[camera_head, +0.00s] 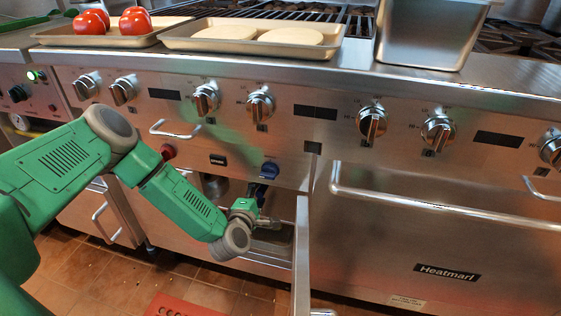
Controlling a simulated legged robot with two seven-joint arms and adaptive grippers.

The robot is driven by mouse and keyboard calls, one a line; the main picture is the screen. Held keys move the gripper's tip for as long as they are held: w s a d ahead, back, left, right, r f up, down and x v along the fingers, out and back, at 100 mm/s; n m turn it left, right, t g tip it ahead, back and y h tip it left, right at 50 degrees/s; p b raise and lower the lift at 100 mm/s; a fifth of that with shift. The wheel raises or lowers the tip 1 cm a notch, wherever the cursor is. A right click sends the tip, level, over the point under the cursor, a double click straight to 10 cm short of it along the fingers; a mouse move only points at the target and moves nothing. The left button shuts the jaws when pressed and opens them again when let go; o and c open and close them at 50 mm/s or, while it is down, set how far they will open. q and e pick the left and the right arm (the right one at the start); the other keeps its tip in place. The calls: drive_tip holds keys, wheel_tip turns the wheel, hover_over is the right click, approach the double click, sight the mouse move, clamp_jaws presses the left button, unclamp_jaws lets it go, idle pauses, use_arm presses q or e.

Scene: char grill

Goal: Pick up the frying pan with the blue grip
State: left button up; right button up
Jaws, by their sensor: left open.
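A blue grip (269,170) shows just under the grill's front panel, at the middle of the head view. The pan body it belongs to cannot be made out clearly. My green left arm comes in from the left. My left gripper (264,221) is open, just below the blue grip and in front of the low opening under the panel. Its fingers are small and dark here, and I cannot tell whether they touch anything. A red grip (168,152) shows further left, near my forearm. My right gripper is not in view.
A narrow metal door edge (302,255) stands out right of my left gripper. The closed oven door (440,235) is further right. Above are knobs, a tray with tomatoes (90,22), a tray with pale round pieces (255,49) and a steel container (425,35). Tiled floor lies below.

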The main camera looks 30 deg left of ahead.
sight(266, 186)
use_arm(q)
drive_tip(key=w+b, duration=0.1)
drive_tip(key=w, duration=0.3)
drive_tip(key=shift+d+f+b, duration=0.1)
drive_tip(key=shift+f+b, duration=0.05)
drive_tip(key=shift+b, duration=0.2)
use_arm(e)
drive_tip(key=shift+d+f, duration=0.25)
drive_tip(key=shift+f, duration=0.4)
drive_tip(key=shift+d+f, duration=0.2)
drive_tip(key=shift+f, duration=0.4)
